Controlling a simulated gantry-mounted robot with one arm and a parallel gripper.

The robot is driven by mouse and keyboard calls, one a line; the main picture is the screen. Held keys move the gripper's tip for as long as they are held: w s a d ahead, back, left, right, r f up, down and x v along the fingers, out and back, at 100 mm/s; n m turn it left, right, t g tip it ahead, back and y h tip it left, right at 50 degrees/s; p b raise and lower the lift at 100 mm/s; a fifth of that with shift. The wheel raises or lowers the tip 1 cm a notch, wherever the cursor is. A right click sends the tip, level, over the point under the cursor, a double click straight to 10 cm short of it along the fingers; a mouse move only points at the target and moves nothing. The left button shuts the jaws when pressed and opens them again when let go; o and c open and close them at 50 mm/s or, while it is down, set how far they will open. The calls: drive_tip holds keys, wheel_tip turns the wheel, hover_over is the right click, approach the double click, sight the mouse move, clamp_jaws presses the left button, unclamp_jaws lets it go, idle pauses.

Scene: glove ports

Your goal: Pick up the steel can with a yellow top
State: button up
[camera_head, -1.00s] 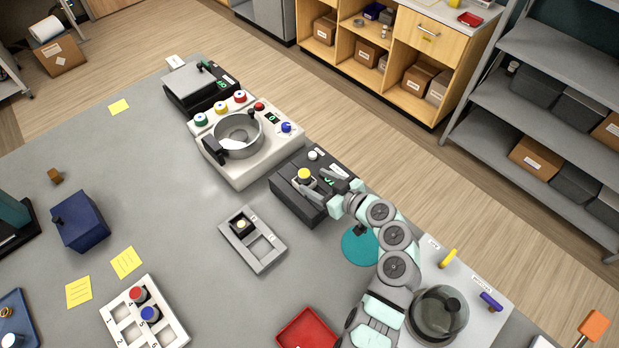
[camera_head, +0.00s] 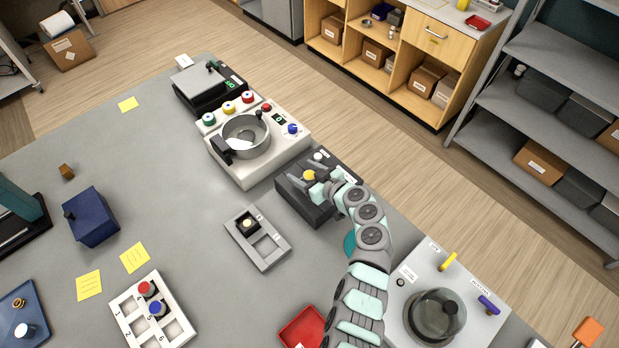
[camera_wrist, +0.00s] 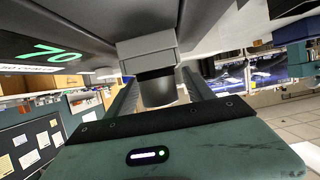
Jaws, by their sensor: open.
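The can with a yellow top (camera_head: 309,175) stands on a black device (camera_head: 293,203) near the far edge of the grey table; its sides are mostly hidden in the head view. My gripper (camera_head: 307,178) is open and low over this device, with its fingers about the can. In the wrist view, a dark, shiny cylinder (camera_wrist: 158,93) under a grey block (camera_wrist: 147,47) shows between the two open fingers, which lie to its left and right. It seems to be the can, but its yellow top does not show there. I cannot tell whether the fingers touch it.
A white device with a metal bowl (camera_head: 246,136) stands left of the black device. A grey holder (camera_head: 272,266) with a small dark item lies in front. A red tray (camera_head: 303,328) and a white panel with a glass vessel (camera_head: 437,315) are nearer.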

clamp_jaws()
idle(0.7)
